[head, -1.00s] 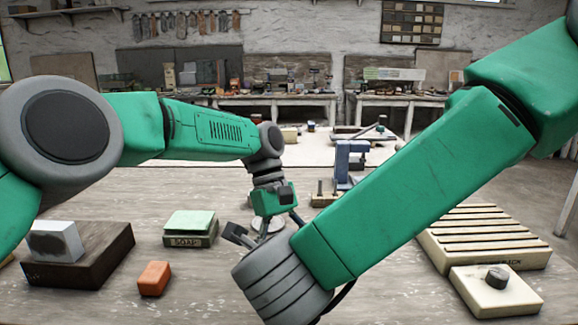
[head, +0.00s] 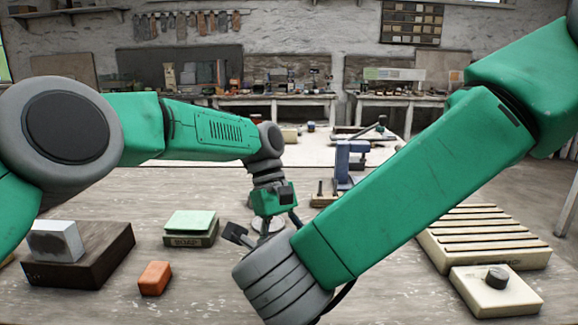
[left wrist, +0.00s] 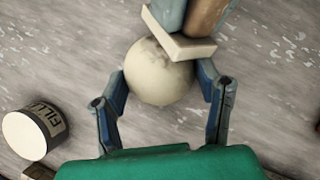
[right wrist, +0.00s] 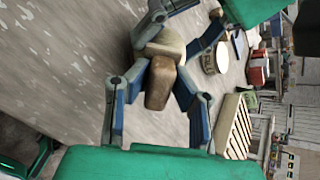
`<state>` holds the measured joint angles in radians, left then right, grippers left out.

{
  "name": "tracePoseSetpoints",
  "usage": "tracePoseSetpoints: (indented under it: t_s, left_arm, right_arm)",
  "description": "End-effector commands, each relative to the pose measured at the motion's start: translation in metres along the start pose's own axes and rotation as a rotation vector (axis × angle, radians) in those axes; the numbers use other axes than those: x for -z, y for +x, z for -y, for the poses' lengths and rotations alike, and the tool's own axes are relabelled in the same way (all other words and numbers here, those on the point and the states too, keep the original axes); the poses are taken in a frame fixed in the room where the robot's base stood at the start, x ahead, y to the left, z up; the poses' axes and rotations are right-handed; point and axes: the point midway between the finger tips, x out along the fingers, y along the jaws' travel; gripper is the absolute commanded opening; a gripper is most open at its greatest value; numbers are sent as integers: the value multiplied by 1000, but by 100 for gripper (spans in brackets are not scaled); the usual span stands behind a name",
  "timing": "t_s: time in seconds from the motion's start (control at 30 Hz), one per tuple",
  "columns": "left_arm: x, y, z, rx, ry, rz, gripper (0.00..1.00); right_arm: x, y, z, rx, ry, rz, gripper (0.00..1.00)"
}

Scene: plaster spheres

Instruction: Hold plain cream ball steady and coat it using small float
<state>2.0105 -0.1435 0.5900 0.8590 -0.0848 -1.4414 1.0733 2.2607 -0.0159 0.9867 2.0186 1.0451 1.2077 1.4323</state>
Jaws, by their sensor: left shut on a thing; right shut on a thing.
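The plain cream ball (left wrist: 160,78) sits between the fingers of my left gripper (left wrist: 162,82), which is shut on it just above the grey worktop. The small float (left wrist: 178,42) has a pale pad and a brown handle, and its pad lies against the upper right of the ball. My right gripper (right wrist: 160,84) is shut on the float's brown handle (right wrist: 160,88). In the right wrist view the float hides most of the ball.
A round filler tub (left wrist: 30,135) stands near my left gripper. A soap block (head: 190,228), an orange brick (head: 154,278) and a dark block (head: 95,255) bearing a white block (head: 55,241) lie left. A slatted rack (head: 485,237) and a knobbed cream block (head: 497,291) lie right.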

Motion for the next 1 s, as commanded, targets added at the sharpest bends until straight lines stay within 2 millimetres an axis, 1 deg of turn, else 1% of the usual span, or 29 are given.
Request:
tracePoseSetpoints:
  t_s: [0.53, 0.73, 1.0]
  left_arm:
    - [0, 0, -1, -3, 1, -1, 33]
    - [0, 0, -1, -3, 1, -1, 33]
    - [0, 0, -1, -3, 0, -1, 33]
  right_arm:
    - [0, 0, 0, 0, 0, 0, 0]
    - [0, -8, 1, -1, 0, 1, 0]
    - [0, -8, 1, 0, 0, 0, 0]
